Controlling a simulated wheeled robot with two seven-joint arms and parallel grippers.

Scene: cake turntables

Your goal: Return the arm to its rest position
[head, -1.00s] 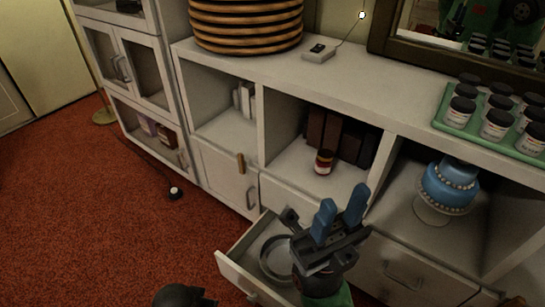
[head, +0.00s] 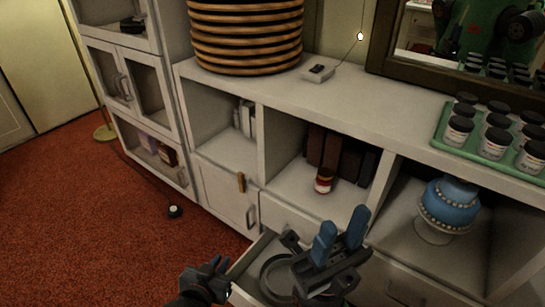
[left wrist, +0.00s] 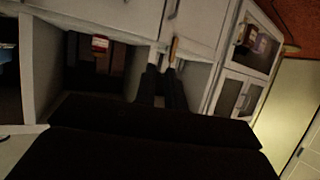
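My left gripper (head: 208,277) is low in the head view, in front of the open drawer's left side. In the left wrist view its two dark fingers (left wrist: 161,72) point at the cabinet front with a narrow gap between them and nothing held. My right gripper (head: 340,235), with blue fingertips, is above the right part of the open drawer (head: 245,258). Its fingers are apart and empty. A grey round ring-shaped item (head: 268,272) lies in the drawer, partly hidden by my right gripper.
A blue tiered cake (head: 450,205) stands on a stand in the right cubby. A red jar (head: 323,181) is in the middle cubby. A green tray (head: 447,143) of several jars is on the cabinet top. Red carpet on the left is mostly clear, with a small dark object (head: 174,211).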

